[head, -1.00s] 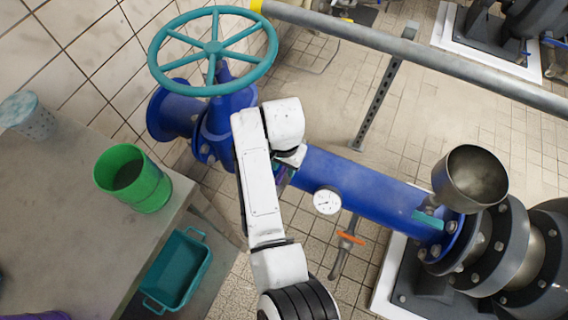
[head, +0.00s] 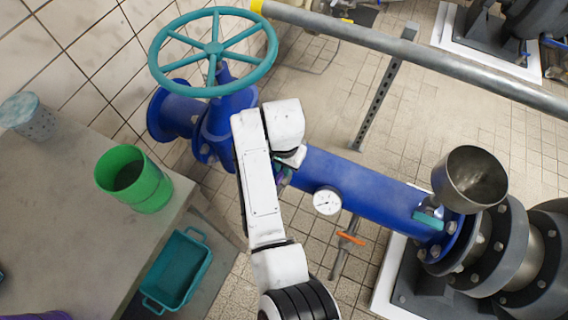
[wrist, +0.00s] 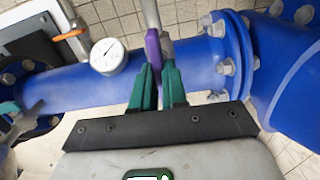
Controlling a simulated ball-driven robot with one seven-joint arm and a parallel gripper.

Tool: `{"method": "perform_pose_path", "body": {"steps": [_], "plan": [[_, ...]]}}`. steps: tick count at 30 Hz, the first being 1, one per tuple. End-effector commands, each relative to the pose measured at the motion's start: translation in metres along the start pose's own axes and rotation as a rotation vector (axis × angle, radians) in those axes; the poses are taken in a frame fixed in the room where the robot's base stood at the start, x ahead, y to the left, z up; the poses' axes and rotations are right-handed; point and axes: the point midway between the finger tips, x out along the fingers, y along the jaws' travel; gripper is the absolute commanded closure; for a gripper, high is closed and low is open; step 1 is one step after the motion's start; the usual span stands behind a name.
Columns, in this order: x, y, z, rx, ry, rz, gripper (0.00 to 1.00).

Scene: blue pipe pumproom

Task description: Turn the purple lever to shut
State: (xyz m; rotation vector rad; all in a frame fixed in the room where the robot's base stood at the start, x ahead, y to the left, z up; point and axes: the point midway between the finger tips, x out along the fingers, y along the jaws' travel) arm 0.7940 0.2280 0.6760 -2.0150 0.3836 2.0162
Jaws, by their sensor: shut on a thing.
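The purple lever (wrist: 153,48) shows in the wrist view in front of the blue pipe (wrist: 194,68), beside a grey stem. It stands nearly upright in that picture. My gripper (wrist: 156,80) has two green fingers, one on each side of the lever's lower end, shut on it.
A white gauge (head: 327,201) and an orange-handled valve (head: 351,238) sit close along the pipe. A teal handwheel (head: 213,49) rises behind my arm. A bench (head: 60,215) with a green pot (head: 148,193) is at left. A grey rail (head: 440,63) crosses behind.

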Motion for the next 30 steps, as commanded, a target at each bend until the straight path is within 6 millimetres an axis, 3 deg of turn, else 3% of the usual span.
{"method": "perform_pose_path", "body": {"steps": [11, 30], "plan": [[-0.003, 0.0012, -0.0001, 0.234, -0.001, 0.004, 1.0], [-0.0024, 0.0008, -0.0006, 0.841, 0.001, 0.002, 1.0]]}}
